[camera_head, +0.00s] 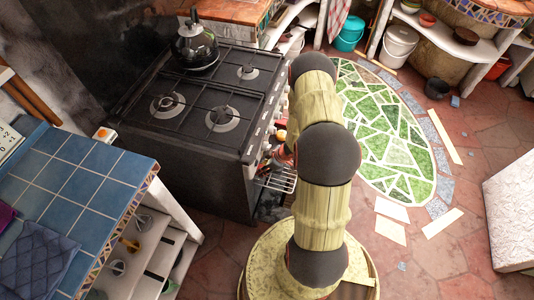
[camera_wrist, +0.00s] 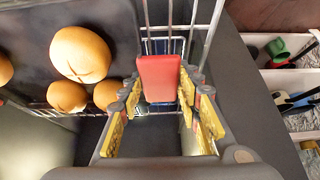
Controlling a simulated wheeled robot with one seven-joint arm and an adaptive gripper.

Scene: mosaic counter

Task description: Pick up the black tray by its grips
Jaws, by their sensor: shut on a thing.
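In the wrist view, the black tray (camera_wrist: 122,45) lies at the upper left with several round brown buns (camera_wrist: 80,54) on it. A red grip (camera_wrist: 158,76) stands at the tray's right side, between my yellow-padded fingers. My gripper (camera_wrist: 158,92) is shut on this red grip. How the grip joins the tray is hidden. In the head view, my arm covers most of the oven front, and the tray cannot be made out there.
A wire oven rack (camera_wrist: 205,35) lies around the grip; it also shows at the oven front in the head view (camera_head: 277,181). The stove (camera_head: 205,100) carries a black kettle (camera_head: 195,48). A blue-tiled counter (camera_head: 75,180) stands left. The floor right of me is mostly clear.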

